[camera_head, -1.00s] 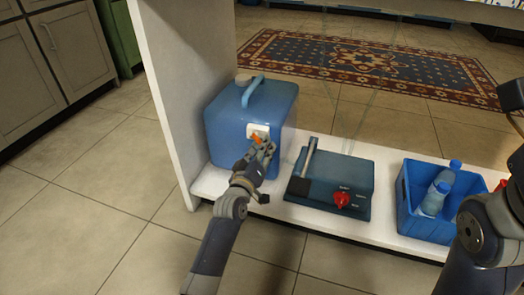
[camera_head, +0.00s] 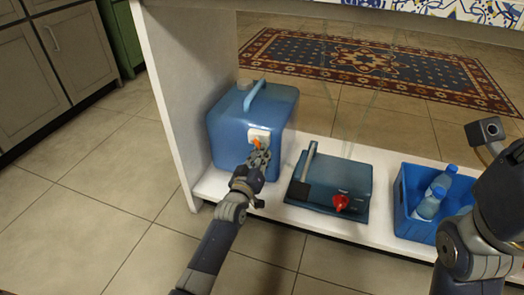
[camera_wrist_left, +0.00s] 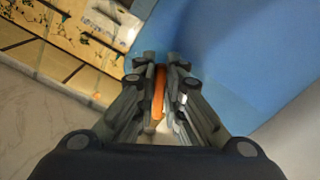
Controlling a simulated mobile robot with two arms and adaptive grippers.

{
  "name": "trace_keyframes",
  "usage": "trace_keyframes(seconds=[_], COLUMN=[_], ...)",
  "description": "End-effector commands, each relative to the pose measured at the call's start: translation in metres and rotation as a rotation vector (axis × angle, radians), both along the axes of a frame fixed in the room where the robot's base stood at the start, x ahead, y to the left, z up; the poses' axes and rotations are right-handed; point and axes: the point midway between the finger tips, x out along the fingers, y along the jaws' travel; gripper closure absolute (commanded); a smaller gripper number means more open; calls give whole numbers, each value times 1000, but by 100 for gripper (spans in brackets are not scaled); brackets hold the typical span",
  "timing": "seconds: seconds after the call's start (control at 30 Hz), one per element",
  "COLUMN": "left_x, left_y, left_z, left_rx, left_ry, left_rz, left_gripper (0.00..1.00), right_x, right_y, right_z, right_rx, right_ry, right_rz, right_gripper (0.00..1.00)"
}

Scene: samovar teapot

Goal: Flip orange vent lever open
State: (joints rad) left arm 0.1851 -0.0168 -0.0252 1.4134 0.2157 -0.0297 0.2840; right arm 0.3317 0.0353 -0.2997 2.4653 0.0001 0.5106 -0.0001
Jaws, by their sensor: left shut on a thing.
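A blue container (camera_head: 228,127) with a blue top handle (camera_head: 254,94) stands at the left end of the white shelf. A white plate (camera_head: 259,134) on its front carries the orange vent lever (camera_head: 256,144). My left gripper (camera_head: 259,155) is at the plate, covering its lower part. In the left wrist view the orange lever (camera_wrist_left: 159,92) lies between the two fingers of my left gripper (camera_wrist_left: 166,66), which are closed on it. The blue container wall (camera_wrist_left: 230,50) fills the upper right there. My right arm shows at the right edge of the head view; its gripper fingers are not visible.
A blue device (camera_head: 338,180) with a red knob (camera_head: 341,202) stands right of the container. A blue crate (camera_head: 408,222) with bottles (camera_head: 428,205) is further right. A white upright panel (camera_head: 170,100) borders the container's left side.

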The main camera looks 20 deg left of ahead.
Motion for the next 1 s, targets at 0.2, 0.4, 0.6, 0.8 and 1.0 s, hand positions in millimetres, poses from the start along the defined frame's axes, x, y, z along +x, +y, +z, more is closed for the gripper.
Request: trace_keyframes(seconds=[0.2,0.4,0.6,0.8,1.0], left_x=[0,0,0,-8,-41], left_y=[1,1,0,0,2], left_z=[-1,-1,-1,-1,-2], left_rx=[6,5,4,3,3], left_ry=[0,0,0,0,1], left_rz=[1,1,0,0,0], left_gripper=[100,70,70,70,70], right_x=[0,0,0,0,0], right_y=[0,0,0,0,0], right_z=[-1,-1,-1,0,0], right_rx=[-1,-1,-1,0,0], right_ry=[0,0,0,-1,-1], right_rz=[0,0,0,0,0], right_gripper=[60,60,60,60,60])
